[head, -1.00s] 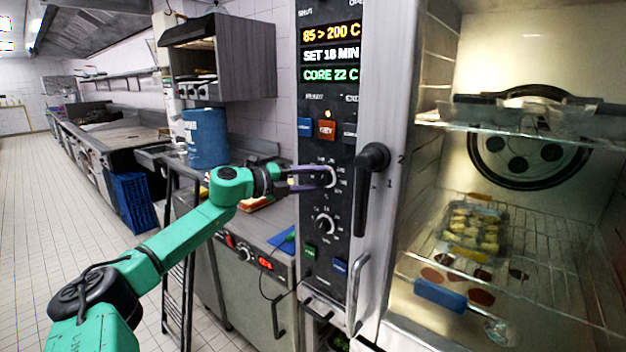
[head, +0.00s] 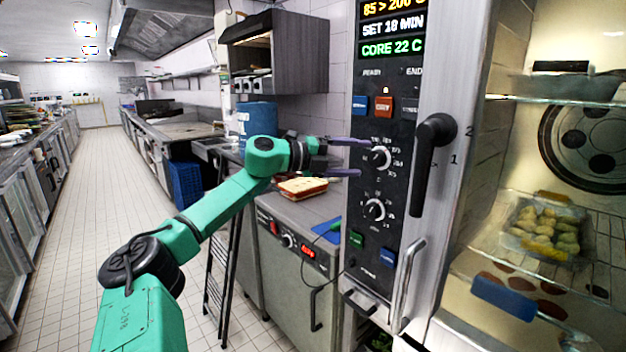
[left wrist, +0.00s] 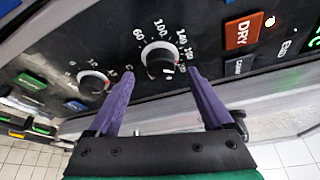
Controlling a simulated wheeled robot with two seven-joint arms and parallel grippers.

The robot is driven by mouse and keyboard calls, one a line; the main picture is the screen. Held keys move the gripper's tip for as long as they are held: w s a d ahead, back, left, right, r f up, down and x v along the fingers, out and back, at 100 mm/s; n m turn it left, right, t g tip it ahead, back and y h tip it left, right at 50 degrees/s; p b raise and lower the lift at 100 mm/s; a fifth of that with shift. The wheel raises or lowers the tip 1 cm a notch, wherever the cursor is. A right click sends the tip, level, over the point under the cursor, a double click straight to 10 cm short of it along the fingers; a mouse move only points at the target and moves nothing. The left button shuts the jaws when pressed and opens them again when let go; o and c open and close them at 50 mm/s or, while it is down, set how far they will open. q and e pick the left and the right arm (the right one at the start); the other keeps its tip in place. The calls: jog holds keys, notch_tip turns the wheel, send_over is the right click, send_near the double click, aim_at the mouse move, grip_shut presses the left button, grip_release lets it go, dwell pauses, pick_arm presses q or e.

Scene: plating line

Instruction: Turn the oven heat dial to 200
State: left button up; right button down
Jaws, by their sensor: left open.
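The oven's control panel (head: 386,205) is upright on the dark front beside the open oven. The upper dial (head: 378,158) is a black knob with a white pointer and numbers around it. In the left wrist view this dial (left wrist: 160,60) shows 60, 100 and 140 on its scale. The display (head: 393,28) above reads 85 > 200 C, partly cut off at the top. My left gripper (head: 352,158) is open and empty, its purple fingers spread either side of the dial and apart from it. In the left wrist view the fingertips (left wrist: 161,73) flank the knob. My right gripper is out of view.
A second dial (head: 374,210) sits below, with coloured buttons above and beneath. A black door handle (head: 432,165) juts out to the right. The oven interior holds a tray of food (head: 545,232). A sandwich-like item (head: 303,187) lies on the counter at left.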

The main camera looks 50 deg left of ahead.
pick_arm(q)
jog(key=b+v, duration=0.7)
jog(key=v, duration=0.4)
jog(key=shift+s, duration=0.15)
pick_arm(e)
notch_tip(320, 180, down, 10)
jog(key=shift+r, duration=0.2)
